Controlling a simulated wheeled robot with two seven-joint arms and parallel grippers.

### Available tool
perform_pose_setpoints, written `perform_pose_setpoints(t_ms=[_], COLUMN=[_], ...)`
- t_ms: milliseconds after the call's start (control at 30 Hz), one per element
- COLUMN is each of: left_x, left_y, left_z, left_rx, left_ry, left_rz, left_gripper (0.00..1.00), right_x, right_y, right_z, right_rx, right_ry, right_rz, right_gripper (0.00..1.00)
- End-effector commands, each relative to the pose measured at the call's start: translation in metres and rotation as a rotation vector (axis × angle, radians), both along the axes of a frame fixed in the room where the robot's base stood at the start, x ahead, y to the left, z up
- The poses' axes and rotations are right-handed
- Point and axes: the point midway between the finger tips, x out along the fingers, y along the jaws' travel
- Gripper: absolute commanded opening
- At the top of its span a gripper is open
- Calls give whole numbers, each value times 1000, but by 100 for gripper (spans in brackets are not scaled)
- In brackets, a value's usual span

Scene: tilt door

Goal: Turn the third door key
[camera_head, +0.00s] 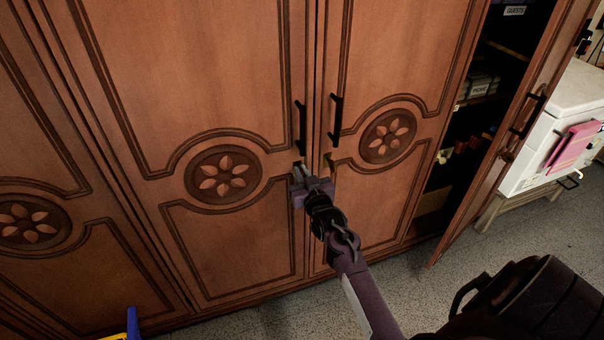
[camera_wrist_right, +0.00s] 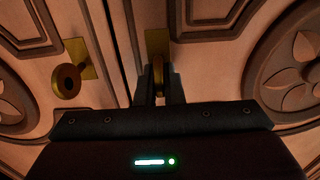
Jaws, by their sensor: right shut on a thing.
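The wardrobe has brown wooden doors with carved flower medallions. My right gripper (camera_head: 300,178) is at the lock just below the black handle (camera_head: 302,128) of the wide middle door (camera_head: 200,60). In the right wrist view, its two fingers (camera_wrist_right: 159,88) are shut on a brass key (camera_wrist_right: 158,68) in a brass lock plate (camera_wrist_right: 157,42). The fingers hide part of the key, and its turn angle is unclear. My left gripper is not in view.
The rightmost door (camera_head: 500,150) stands open, showing dark shelves with boxes (camera_head: 480,84). A white cabinet (camera_head: 560,115) with a pink cloth (camera_head: 573,146) is beyond it. A blue and yellow object (camera_head: 131,325) is at bottom left.

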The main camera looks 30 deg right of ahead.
Motion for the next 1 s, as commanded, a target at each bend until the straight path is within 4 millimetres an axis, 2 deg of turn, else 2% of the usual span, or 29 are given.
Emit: perform_pose_setpoints(t_ms=[367, 1000], left_x=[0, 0], left_y=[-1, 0], left_z=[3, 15], left_rx=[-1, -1], left_ry=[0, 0], left_rz=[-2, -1], left_gripper=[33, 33], right_x=[0, -1], right_y=[-1, -5], right_z=[0, -1], right_rx=[115, 679], right_ry=[-28, -171], right_rz=[-1, -1], right_gripper=[0, 0])
